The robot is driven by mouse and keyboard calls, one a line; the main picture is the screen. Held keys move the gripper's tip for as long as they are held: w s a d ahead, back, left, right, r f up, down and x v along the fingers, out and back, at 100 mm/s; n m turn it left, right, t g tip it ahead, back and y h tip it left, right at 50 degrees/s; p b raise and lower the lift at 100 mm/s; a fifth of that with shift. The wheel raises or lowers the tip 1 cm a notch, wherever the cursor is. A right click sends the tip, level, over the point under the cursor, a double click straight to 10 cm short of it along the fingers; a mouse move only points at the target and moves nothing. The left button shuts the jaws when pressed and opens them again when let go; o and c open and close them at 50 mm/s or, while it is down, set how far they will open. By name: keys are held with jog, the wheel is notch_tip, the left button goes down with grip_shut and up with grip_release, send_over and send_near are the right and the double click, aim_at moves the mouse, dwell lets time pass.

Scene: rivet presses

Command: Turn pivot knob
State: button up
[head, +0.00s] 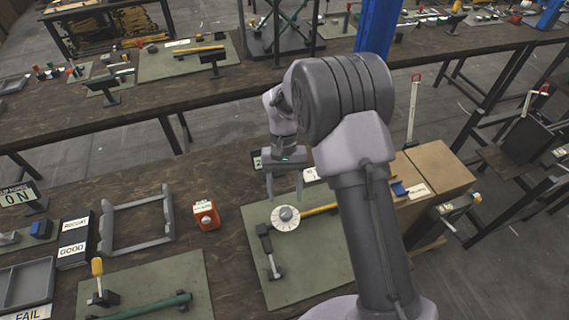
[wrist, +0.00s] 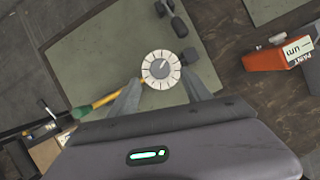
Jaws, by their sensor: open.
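The pivot knob (head: 286,213) is a grey knob on a round white dial with dark marks, on a green mat (head: 315,270). In the wrist view the knob (wrist: 160,69) has a pale pointer line toward the upper right. My gripper (head: 285,194) points down over the dial, fingers apart and nothing between them in the head view. In the wrist view my gripper (wrist: 162,84) has a fingertip on either side of the dial's lower edge. The height gap between fingertips and knob is hard to tell.
A yellow rod (head: 319,209) runs right from the dial. A dark lever-like part (head: 270,252) lies left of it. An orange paint box (head: 206,215) and a grey frame (head: 137,221) stand left of the mat. Cardboard boxes (head: 432,170) are at the right.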

jog(key=p+v, duration=0.2)
jog(key=v, duration=0.9)
jog(key=shift+r+p, duration=0.4)
jog(key=shift+w, duration=0.1)
